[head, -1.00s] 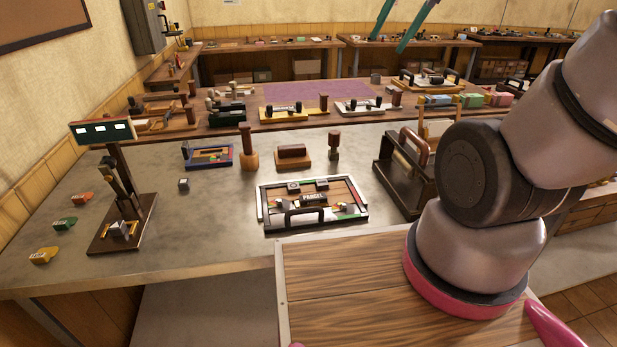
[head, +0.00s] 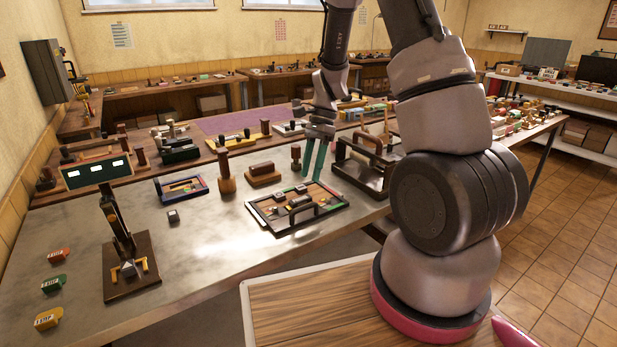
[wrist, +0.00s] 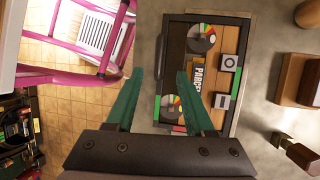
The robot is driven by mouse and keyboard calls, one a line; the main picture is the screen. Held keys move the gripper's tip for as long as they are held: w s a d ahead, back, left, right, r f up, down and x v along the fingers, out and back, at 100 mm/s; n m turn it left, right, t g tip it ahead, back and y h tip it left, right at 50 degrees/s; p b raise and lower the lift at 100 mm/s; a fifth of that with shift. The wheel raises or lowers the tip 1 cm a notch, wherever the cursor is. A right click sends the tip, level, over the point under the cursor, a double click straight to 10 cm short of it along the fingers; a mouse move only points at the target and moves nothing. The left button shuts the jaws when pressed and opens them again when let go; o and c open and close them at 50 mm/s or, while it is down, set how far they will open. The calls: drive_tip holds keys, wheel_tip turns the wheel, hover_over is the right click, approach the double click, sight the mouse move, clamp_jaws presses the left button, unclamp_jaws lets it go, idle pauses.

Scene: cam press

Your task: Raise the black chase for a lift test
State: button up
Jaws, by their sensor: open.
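The black chase (head: 282,229) lies flat on the steel bench, with a dark handle (head: 302,211) on its near side. It holds type blocks, coloured pieces and a block reading PARCEL. In the wrist view the chase (wrist: 208,17) fills the right of centre, its lower part hidden by my gripper. My gripper (head: 313,177) has long teal fingers pointing down, seen over the far right side of the chase. In the wrist view my gripper (wrist: 160,74) is open, one finger left of the chase and the other across its face. I see nothing held.
A dark press with a wooden handle (head: 370,143) stands right of the chase. A wooden-handled stamp (head: 226,175), a brown block (head: 264,174) and a small blue tray (head: 181,187) stand behind and left.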

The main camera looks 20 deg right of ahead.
sight(303, 208)
drive_tip(key=x, duration=1.1)
drive_tip(key=shift+c, duration=0.2)
clamp_jaws()
idle(1.1)
